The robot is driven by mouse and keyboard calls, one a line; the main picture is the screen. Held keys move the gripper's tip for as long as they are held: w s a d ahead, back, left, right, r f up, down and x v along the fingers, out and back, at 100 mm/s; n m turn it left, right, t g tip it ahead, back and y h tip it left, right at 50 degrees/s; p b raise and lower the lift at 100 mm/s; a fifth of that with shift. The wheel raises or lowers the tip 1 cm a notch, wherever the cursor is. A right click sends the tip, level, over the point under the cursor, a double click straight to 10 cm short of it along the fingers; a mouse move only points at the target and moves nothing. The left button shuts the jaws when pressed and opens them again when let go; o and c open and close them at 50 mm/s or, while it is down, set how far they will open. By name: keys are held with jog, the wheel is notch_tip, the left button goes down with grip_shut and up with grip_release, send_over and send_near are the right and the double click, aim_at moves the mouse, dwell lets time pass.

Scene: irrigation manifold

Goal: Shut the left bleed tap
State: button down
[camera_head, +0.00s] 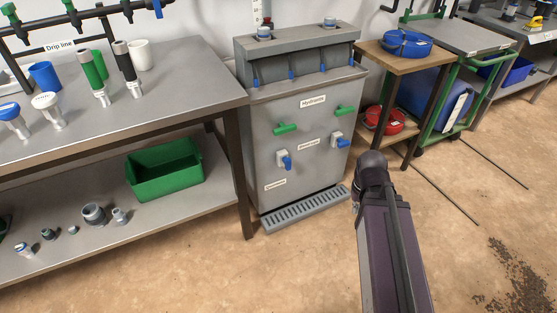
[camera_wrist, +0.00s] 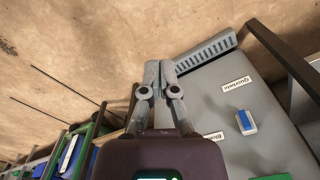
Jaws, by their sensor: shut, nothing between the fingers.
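The grey cabinet (camera_head: 310,100) has two small blue-handled taps on pale bodies on its front. The left blue tap (camera_head: 285,161) sits lower, its handle hanging roughly downward; the right blue tap (camera_head: 341,141) is near the right edge. A blue-handled tap, apparently the left one, also shows in the wrist view (camera_wrist: 245,121), right of my gripper. My gripper (camera_wrist: 159,66) is shut and empty, apart from that tap, its fingertips seen near the cabinet's edge and the floor grate. The gripper is not visible in the head view, where my arm shows.
Two green handles, left (camera_head: 285,128) and right (camera_head: 345,110), sit above the blue taps. A grey grate (camera_head: 305,208) lies at the cabinet's foot. A workbench (camera_head: 190,85) stands left, and a wooden stand (camera_head: 385,62) with hoses right. Floor in front is open.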

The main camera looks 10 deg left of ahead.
jog(key=shift+d, duration=0.35)
jog(key=shift+w, duration=0.1)
jog(key=w+a+n+t+b, duration=0.1)
jog(key=w+a, duration=0.4)
jog(key=a, duration=0.5)
jog(key=w+a+n+t+h+b, duration=0.1)
jog(key=w+a+n+t, duration=0.1)
jog(key=w+a, duration=0.4)
jog(key=w+a+n+t+h+b, duration=0.1)
jog(key=w+a+t, duration=0.3)
jog(key=a, duration=1.1)
jog(key=shift+w+r+n, duration=0.4)
jog(key=shift+w+n, duration=0.2)
jog(key=shift+w, duration=0.1)
jog(key=shift+f, duration=0.15)
